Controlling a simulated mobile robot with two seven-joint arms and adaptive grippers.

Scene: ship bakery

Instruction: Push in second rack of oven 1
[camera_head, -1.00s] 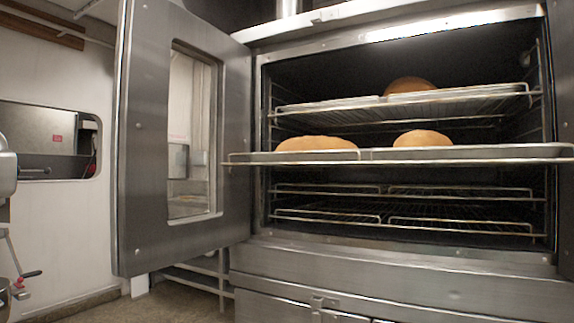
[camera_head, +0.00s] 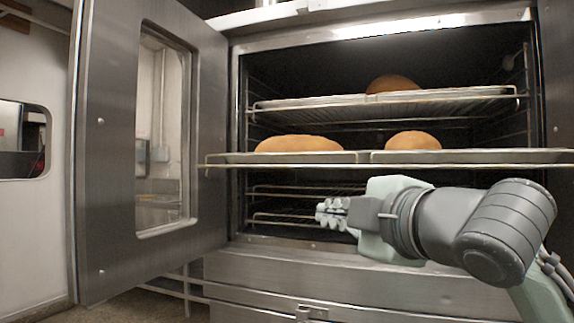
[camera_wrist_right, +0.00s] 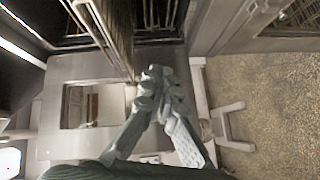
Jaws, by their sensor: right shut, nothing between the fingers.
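The oven (camera_head: 300,268) stands open in front of me. Its second rack (camera_head: 480,167) sticks out of the cavity toward me, past the oven's front frame. It carries trays with two loaves, a long one (camera_head: 298,144) and a rounder one (camera_head: 413,140). My right gripper (camera_head: 322,214) is shut and empty, below the second rack and in front of the lower racks, pointing left. In the right wrist view its fingertips (camera_wrist_right: 154,75) meet, with rack wires above them. I cannot tell whether they touch anything. My left gripper is not in view.
The top rack (camera_head: 300,122) holds a tray with another loaf (camera_head: 392,84) and sits inside the oven. Lower racks (camera_head: 275,218) are inside and look empty. The oven door (camera_head: 105,165) stands open at the left, with a window.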

